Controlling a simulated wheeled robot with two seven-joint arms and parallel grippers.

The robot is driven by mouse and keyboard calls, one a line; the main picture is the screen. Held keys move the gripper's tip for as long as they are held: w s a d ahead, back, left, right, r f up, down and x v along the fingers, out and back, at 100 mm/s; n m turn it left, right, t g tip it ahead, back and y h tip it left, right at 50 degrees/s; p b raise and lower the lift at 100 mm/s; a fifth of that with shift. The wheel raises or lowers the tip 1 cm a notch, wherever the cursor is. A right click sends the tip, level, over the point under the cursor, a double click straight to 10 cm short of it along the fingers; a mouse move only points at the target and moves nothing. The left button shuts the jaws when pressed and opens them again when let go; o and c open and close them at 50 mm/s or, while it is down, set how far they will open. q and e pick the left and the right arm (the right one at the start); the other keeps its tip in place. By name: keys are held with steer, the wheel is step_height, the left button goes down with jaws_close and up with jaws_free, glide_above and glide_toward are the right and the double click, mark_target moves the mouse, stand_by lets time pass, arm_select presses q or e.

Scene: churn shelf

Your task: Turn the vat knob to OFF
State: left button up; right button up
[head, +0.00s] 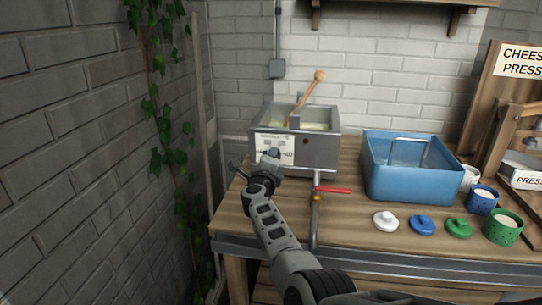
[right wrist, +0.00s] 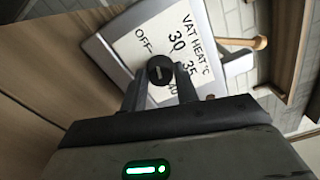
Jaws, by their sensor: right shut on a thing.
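The vat (head: 322,152) is a grey metal tank at the back left of the table. On its front is a white panel labelled VAT HEAT °C (right wrist: 195,32), with OFF, 30, 35 and 40 around a dark round knob (right wrist: 160,68). My right gripper (right wrist: 161,80) is shut on the knob, one finger on each side. A short light mark shows on the knob, but I cannot tell which label it points to. In the head view my right gripper (head: 268,160) covers the knob and part of the panel. My left gripper is not in view.
A wooden-handled stirrer (head: 319,77) leans in the vat. A tap with a red lever (head: 333,190) is below its front. A blue basin (head: 412,182) stands to the right, with white, blue and green lids (head: 421,225) before it. A brick wall is left.

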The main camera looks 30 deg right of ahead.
steer(key=shift+f+n+p, duration=0.1)
steer(key=shift+n+p, duration=0.3)
steer(key=shift+n, duration=1.2)
steer(key=o, duration=1)
steer(key=shift+c, duration=0.2)
steer(key=shift+a, duration=0.1)
